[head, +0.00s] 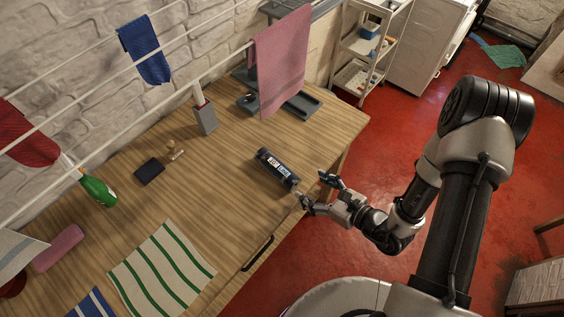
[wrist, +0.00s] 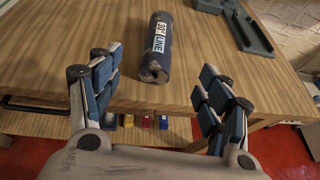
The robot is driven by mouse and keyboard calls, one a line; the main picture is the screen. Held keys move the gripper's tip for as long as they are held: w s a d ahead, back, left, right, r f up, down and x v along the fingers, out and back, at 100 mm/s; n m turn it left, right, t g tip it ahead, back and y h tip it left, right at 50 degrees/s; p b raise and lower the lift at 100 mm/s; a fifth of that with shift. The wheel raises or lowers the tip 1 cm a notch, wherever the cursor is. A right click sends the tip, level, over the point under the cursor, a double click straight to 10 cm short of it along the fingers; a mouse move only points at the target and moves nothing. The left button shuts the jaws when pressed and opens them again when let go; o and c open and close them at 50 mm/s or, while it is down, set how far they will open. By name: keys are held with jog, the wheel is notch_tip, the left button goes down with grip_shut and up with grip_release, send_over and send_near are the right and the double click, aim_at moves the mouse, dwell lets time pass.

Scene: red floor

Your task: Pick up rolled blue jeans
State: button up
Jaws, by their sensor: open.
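The rolled blue jeans (head: 277,168) look like a dark blue cylinder with a white and light blue label, lying on the wooden table near its front edge. In the wrist view the roll (wrist: 158,62) lies beyond my fingertips, roughly midway between them. My gripper (head: 315,188) is open and empty at the table's front edge, close to the near end of the roll. In the wrist view its fingers (wrist: 156,80) stand wide apart on both sides, not touching the roll.
A grey tray (head: 298,108) lies behind the roll, with a pink towel (head: 280,62) hanging above it. A grey holder (head: 205,117), a dark wallet-like item (head: 149,171) and a green bottle (head: 98,189) are farther left. A striped cloth (head: 162,270) lies front left. Bare tabletop surrounds the roll.

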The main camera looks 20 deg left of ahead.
aim_at(280, 170)
jog(key=b+x, duration=0.1)
jog(key=x, duration=0.9)
jog(key=shift+s+f, duration=0.1)
jog(key=b+x, duration=0.1)
jog(key=x, duration=0.4)
jog(key=shift+f, duration=0.15)
jog(key=c, duration=1.3)
